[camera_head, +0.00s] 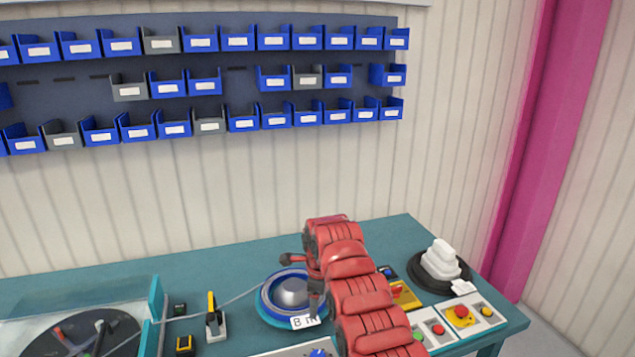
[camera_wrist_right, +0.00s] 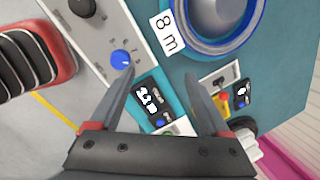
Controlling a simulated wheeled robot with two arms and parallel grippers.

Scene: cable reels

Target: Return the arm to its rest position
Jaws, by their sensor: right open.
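My right arm (camera_head: 350,270), red and ribbed, reaches from the bottom edge over the teal bench in the head view. Its gripper is largely hidden there behind the wrist. In the right wrist view my right gripper (camera_wrist_right: 159,75) has its two grey fingers wide apart with nothing between them. It hangs over a control panel with a blue knob (camera_wrist_right: 122,58) and a small display (camera_wrist_right: 150,100). A blue-rimmed reel (camera_head: 268,306) with a silver dome and a white label lies beside the wrist; it also shows in the right wrist view (camera_wrist_right: 245,28). My left gripper is not in view.
A clear-covered dark disc (camera_head: 98,335) is at left on the bench (camera_head: 385,236). A yellow-handled lever (camera_head: 212,303) stands nearby. At right are a white stepped piece (camera_head: 440,258) on a black disc and a button box (camera_head: 461,316). Blue and grey bins hang on the wall.

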